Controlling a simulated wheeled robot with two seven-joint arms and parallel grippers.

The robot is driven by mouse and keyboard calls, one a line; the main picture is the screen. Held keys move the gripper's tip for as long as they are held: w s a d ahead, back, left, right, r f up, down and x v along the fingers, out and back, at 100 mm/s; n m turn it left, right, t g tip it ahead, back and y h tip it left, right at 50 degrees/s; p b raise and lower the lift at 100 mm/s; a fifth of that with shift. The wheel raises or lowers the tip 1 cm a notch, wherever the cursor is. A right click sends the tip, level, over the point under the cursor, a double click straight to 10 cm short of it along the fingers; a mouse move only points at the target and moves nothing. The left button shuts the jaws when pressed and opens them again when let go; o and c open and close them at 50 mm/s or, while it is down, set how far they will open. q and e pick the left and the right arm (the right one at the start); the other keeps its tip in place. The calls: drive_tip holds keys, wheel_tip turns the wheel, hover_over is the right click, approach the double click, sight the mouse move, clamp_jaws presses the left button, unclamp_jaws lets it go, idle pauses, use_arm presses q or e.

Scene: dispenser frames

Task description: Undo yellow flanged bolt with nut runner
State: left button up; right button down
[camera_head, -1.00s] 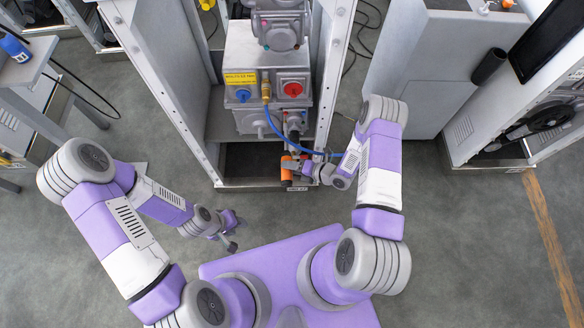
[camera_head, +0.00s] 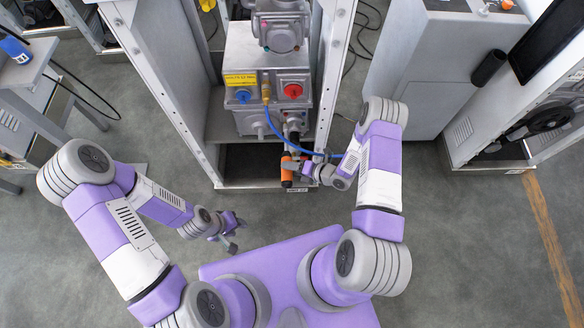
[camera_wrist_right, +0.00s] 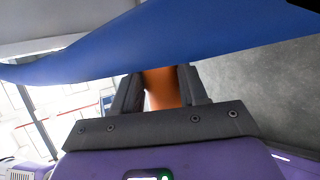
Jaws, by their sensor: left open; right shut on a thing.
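The nut runner (camera_head: 287,172), an orange-handled tool, is at the lower front opening of the dispenser frame. My right gripper (camera_head: 305,171) is shut on it from the right. In the right wrist view its orange body (camera_wrist_right: 164,88) sits between the two dark fingers (camera_wrist_right: 160,92). The tool's working end is not clear in either view. I cannot make out a yellow flanged bolt; it may be hidden or too small to tell. My left gripper (camera_head: 231,234) is open and empty, above the floor left of the purple base.
The grey dispenser unit (camera_head: 244,60) has a blue knob (camera_head: 243,96), a red knob (camera_head: 293,90) and a brass fitting (camera_head: 266,91). A blue hose (camera_head: 290,145) curves close to the right gripper and crosses the wrist view. Upright frame posts (camera_head: 334,70) flank the opening.

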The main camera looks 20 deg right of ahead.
drive_tip(key=shift+w+d+r, duration=0.1)
drive_tip(key=shift+w+d, duration=0.05)
drive_tip(key=shift+w, duration=0.45)
idle(0.6)
drive_tip(key=shift+s, duration=0.25)
idle(0.8)
drive_tip(key=shift+s+a+p, duration=0.3)
drive_tip(key=shift+s+a, duration=0.05)
drive_tip(key=shift+s, duration=0.8)
drive_tip(key=shift+s+a+p, duration=0.3)
drive_tip(key=shift+s+a, duration=0.05)
drive_tip(key=shift+s, duration=0.8)
drive_tip(key=shift+s+a+p, duration=0.3)
drive_tip(key=shift+s+a, duration=0.05)
drive_tip(key=shift+s, duration=0.8)
